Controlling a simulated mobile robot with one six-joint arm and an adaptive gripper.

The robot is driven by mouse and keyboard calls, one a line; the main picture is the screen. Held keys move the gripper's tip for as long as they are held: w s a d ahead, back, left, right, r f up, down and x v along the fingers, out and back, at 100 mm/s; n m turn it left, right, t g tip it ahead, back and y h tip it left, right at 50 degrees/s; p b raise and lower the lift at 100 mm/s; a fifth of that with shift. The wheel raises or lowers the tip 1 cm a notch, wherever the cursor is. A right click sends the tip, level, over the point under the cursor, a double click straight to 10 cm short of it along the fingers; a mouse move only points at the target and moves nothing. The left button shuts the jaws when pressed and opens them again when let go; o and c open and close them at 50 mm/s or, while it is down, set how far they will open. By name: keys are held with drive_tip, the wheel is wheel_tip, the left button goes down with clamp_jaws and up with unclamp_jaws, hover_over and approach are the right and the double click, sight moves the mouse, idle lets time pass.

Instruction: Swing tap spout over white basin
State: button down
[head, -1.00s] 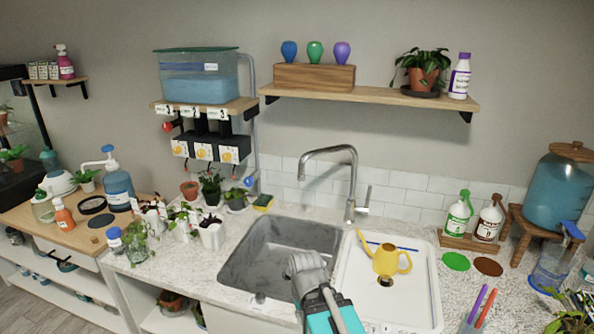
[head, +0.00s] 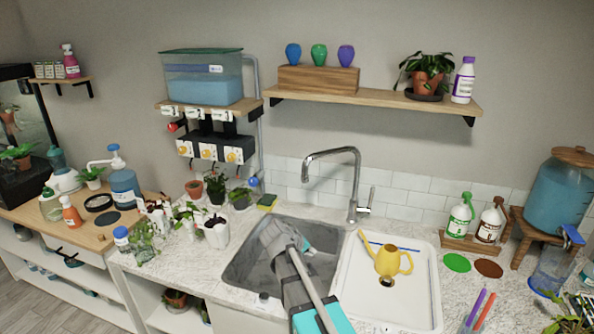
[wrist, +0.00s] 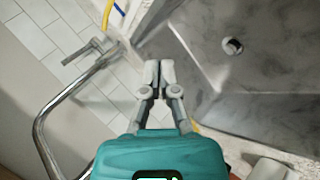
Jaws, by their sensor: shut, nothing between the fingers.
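The chrome tap (head: 356,185) stands behind the two basins, and its spout (head: 330,153) reaches left, with its tip over the back of the grey basin (head: 240,262). The white basin (head: 412,285) is to the right and holds a yellow watering can (head: 390,262). My arm reaches over the grey basin; my gripper's fingertips are hard to make out in the head view. In the wrist view my gripper (wrist: 154,66) is shut and empty, apart from the tap (wrist: 75,82), which shows to its left. The grey basin (wrist: 215,85) lies at right there.
A yellow-green sponge (head: 267,202) lies behind the grey basin. Green and brown bottles (head: 460,216) stand right of the white basin. Small potted plants (head: 215,185) crowd the counter at left. A shelf (head: 375,98) hangs above the tap.

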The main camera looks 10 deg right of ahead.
drive_tip(key=w+a+r+n+t+h+p, duration=0.1)
drive_tip(key=w+a+r+n+t+h, duration=0.1)
drive_tip(key=w+r, duration=0.6)
drive_tip(key=w+a+r+n+t+h+p, duration=0.2)
drive_tip(key=w+a+r+n+t+h, duration=0.1)
drive_tip(key=w+a+r+t, duration=0.3)
drive_tip(key=w+r+n, duration=0.1)
drive_tip(key=w+r, duration=0.1)
drive_tip(key=w, duration=0.2)
drive_tip(key=shift+r+t, duration=0.3)
drive_tip(key=shift+r, duration=0.1)
drive_tip(key=shift+w+d, duration=0.1)
drive_tip(key=x, duration=1)
drive_tip(key=shift+s+d, duration=0.25)
drive_tip(key=shift+s, duration=0.4)
drive_tip(key=shift+s+d, duration=0.25)
drive_tip(key=shift+s, duration=0.4)
drive_tip(key=shift+s+d, duration=0.3)
drive_tip(key=shift+s, duration=0.35)
